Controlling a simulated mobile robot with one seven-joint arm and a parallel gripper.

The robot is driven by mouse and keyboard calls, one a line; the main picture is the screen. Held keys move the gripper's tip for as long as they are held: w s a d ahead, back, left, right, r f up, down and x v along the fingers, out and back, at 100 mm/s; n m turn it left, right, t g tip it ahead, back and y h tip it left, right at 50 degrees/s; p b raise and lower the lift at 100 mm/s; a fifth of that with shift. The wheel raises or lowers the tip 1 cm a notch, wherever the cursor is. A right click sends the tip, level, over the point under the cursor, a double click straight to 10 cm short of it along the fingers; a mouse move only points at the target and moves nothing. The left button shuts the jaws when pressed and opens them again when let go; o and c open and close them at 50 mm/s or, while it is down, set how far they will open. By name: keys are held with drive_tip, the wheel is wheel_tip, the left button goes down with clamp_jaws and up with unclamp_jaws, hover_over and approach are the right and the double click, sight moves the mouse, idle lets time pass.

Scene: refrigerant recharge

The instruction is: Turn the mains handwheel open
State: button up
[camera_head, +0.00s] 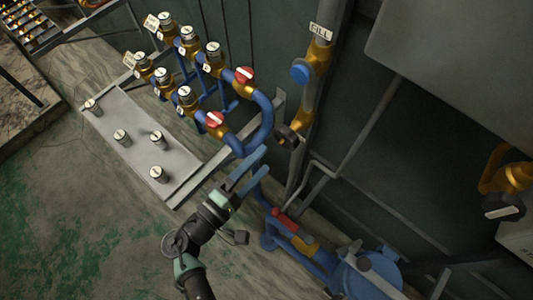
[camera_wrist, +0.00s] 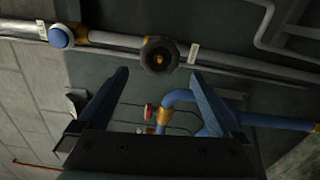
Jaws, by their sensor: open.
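The mains handwheel (camera_wrist: 159,54) is a dark lobed knob with a brass centre on a grey pipe, in the upper middle of the wrist view. In the head view, a dark wheel (camera_head: 289,135) sits low on the upright pipe, seen edge-on. I take it for the same one. My gripper (camera_head: 262,163) is open and empty, just below and left of the wheel in the head view. In the wrist view, the blue fingers of my gripper (camera_wrist: 158,85) point toward the handwheel, one to each side of it. I see no contact, and the exact gap is unclear.
A blue cap (camera_head: 301,72) sits higher on the same pipe, below the FILL label (camera_head: 320,31). Blue bent pipes with red-and-white knobs (camera_head: 244,75) stand left of the wheel. A grey plate (camera_head: 139,143) with several small cylinders lies left. A blue pump (camera_head: 367,274) stands below right.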

drive_tip(key=shift+s+a, duration=0.15)
drive_tip(key=shift+s, duration=0.05)
